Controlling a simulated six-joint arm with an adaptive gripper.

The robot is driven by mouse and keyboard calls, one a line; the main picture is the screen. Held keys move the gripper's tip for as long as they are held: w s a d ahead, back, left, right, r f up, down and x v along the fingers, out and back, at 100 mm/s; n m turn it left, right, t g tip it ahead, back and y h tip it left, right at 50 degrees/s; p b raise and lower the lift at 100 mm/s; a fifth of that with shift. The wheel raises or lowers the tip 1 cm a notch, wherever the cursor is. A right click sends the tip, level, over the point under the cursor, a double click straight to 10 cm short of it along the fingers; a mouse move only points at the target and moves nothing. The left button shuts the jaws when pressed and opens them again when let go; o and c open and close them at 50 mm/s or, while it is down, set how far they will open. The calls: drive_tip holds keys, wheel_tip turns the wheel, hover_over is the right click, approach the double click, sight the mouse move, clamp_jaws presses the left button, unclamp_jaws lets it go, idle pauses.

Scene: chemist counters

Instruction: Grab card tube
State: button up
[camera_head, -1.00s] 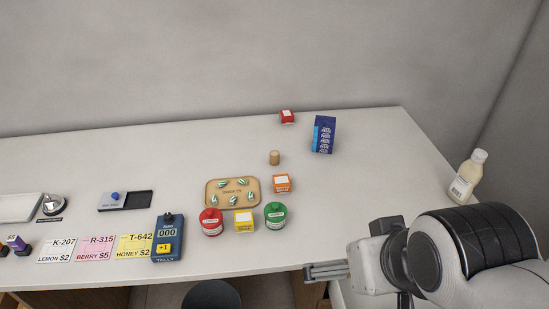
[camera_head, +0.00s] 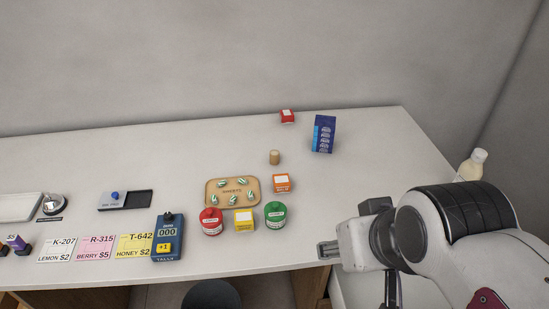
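A small tan cylinder (camera_head: 275,157), the likeliest card tube, stands upright on the counter (camera_head: 370,200) behind the tray. My gripper (camera_head: 322,251) is at the lower right, over the counter's front edge, pointing left. Its fingers look close together, but their gap is too small to make out. No object shows at the fingertips. The gripper is well apart from the tan cylinder, to its lower right.
A tan tray (camera_head: 210,188) holds several striped candies. Red (camera_head: 211,222), yellow (camera_head: 244,222), green (camera_head: 275,217) and orange (camera_head: 282,184) containers stand nearby. A blue box (camera_head: 323,134) and red box (camera_head: 287,117) stand behind. A bottle (camera_head: 472,165) is partly hidden by my arm.

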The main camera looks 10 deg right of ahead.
drive_tip(key=w+a+f+t+y, duration=0.15)
drive_tip(key=w+a, duration=0.25)
drive_tip(key=w, duration=1)
drive_tip(key=w+a+t, duration=0.2)
drive_tip(key=w+a, duration=0.1)
drive_tip(key=w, duration=1)
drive_tip(key=w+f+m+t+h, duration=0.1)
drive_tip(key=w+f+t+h, duration=0.1)
drive_tip(key=w+f, duration=0.7)
drive_tip(key=m+h, duration=0.1)
drive_tip(key=h, duration=0.1)
approach(274, 153)
drive_tip(key=shift+t+x, duration=0.25)
drive_tip(key=shift+x, duration=0.7)
drive_tip(key=shift+w+f, duration=0.15)
drive_tip(key=shift+f, duration=0.2)
drive_tip(key=shift+x, duration=1.35)
drive_tip(key=shift+x, duration=2.55)
